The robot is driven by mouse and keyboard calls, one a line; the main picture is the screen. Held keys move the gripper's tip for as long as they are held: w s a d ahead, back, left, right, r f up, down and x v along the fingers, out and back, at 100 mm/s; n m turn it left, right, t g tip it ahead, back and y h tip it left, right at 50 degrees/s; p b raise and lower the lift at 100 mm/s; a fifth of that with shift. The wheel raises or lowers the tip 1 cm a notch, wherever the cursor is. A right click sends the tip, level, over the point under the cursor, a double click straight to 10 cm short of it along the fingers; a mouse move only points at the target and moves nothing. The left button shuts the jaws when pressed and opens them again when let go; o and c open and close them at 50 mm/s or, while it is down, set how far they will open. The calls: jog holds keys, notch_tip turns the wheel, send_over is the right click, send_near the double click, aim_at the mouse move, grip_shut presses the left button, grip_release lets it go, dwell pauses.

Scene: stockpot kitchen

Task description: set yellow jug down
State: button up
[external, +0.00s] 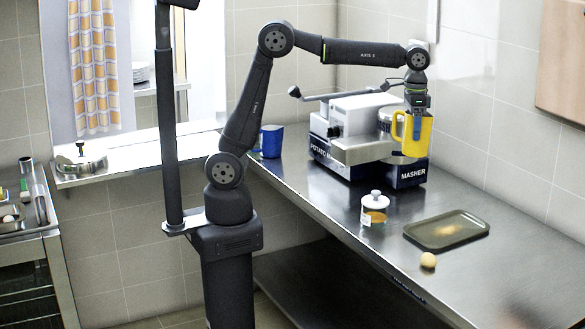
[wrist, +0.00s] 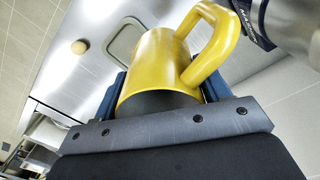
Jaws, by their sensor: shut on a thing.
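The yellow jug (external: 417,136) hangs below my gripper (external: 416,106) in the external view, in front of the right part of the potato masher machine. Its handle points left there. In the wrist view the jug (wrist: 160,68) lies between the blue fingers of my gripper (wrist: 160,90), with its handle toward the upper right. My gripper is shut on the jug. The jug appears to be above the steel counter (external: 330,200). Whether its base touches anything is hard to tell.
The potato masher machine (external: 345,150) stands close behind and left of the jug. A lidded jar (external: 374,212), a dark tray (external: 447,231) and a potato (external: 428,260) are on the counter nearer the camera. A blue mug (external: 271,141) stands at the left end.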

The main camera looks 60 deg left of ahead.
jog(key=s+d+f+m, duration=0.2)
jog(key=s+d+f, duration=0.2)
jog(key=s+d, duration=0.2)
jog(key=shift+r, duration=0.15)
dwell(0.3)
